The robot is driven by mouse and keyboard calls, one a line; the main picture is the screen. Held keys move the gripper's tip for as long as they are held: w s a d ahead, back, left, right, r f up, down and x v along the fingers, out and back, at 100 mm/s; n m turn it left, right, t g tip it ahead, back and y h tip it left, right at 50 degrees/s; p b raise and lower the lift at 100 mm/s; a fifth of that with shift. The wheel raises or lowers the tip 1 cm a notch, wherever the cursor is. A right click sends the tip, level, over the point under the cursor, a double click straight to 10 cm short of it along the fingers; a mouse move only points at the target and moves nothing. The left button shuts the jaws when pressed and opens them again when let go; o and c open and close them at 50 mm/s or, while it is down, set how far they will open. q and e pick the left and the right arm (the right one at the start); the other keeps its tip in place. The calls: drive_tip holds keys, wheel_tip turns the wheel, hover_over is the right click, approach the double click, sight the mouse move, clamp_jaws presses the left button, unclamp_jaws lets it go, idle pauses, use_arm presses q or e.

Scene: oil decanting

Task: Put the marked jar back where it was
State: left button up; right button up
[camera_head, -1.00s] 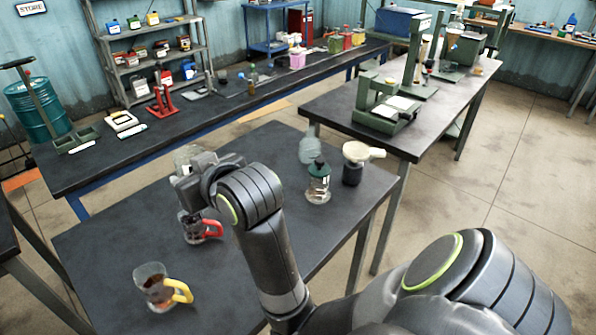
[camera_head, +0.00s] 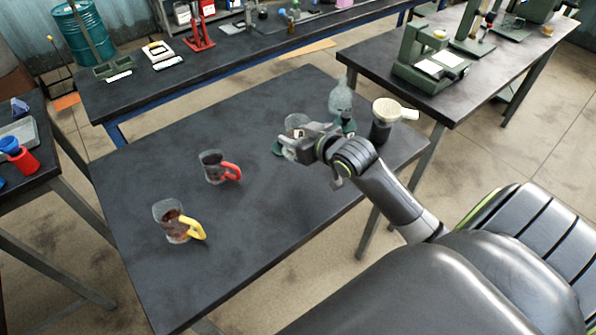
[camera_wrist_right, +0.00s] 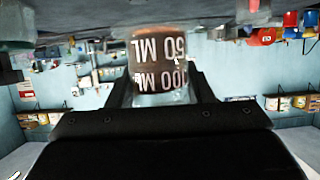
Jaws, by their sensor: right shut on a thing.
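The marked jar (camera_wrist_right: 160,55) is clear, with white volume marks and brown contents. It sits between the fingers of my right gripper (camera_wrist_right: 162,92) in the wrist view, which shows the scene upside down. In the head view the right gripper (camera_head: 294,143) is shut on the jar (camera_head: 296,121) over the table's far right part. The gripper hides much of the jar there. A green patch (camera_head: 279,147) shows beside the gripper. I cannot tell whether the jar touches the table. My left gripper is not in view.
A red-handled pitcher (camera_head: 213,167) and a yellow-handled pitcher (camera_head: 172,221) stand left on the dark table (camera_head: 270,220). The table's front middle is clear.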

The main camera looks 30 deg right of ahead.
wheel_tip(320, 180, down, 9)
drive_tip(key=shift+p, duration=0.3)
drive_tip(key=shift+f, duration=0.35)
drive_tip(key=shift+f, duration=0.2)
drive_tip(key=o, duration=1.1)
drive_tip(key=shift+r, duration=0.15)
